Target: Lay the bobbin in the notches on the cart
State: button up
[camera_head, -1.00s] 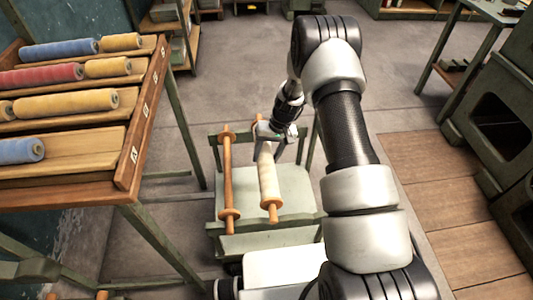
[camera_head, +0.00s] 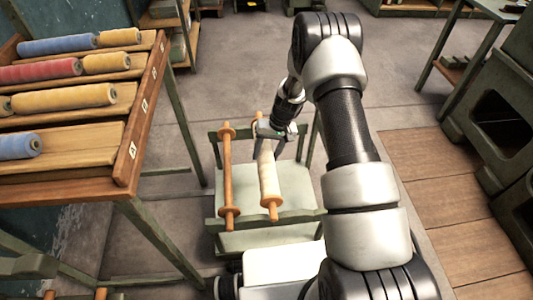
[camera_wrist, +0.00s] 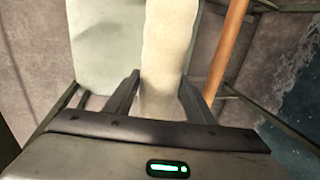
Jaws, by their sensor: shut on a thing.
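The bobbin (camera_head: 268,178) is wound with cream yarn and has orange wooden ends. My gripper (camera_head: 268,138) is shut on it near its far end, above the cart. In the wrist view the cream bobbin (camera_wrist: 165,60) runs between the two fingers of my gripper (camera_wrist: 160,98). The cart (camera_head: 245,210) is pale green with a flat top and raised end rails. A bare orange wooden spindle (camera_head: 227,180) lies across it to the left of the bobbin; it also shows in the wrist view (camera_wrist: 228,48). Whether the bobbin touches the rails or notches is hard to tell.
A sloped wooden rack (camera_head: 75,110) with blue, red and yellow spools stands at the left, close to the cart. Green machinery (camera_head: 495,130) stands at the right. Grey floor lies open behind the cart.

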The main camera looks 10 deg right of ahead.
dwell(0.4)
jog(key=shift+f+b, duration=1)
jog(key=shift+f, duration=0.15)
jog(key=shift+f, duration=0.25)
jog(key=shift+f+b, duration=0.35)
jog(key=shift+b, duration=0.25)
jog(key=shift+f+b, duration=0.2)
jog(key=shift+b, duration=0.1)
dwell(0.4)
jog(key=o, duration=1.5)
jog(key=p+v, duration=0.4)
jog(key=v, duration=1.3)
jog(key=shift+d+r, duration=0.1)
jog(key=shift+r, duration=0.15)
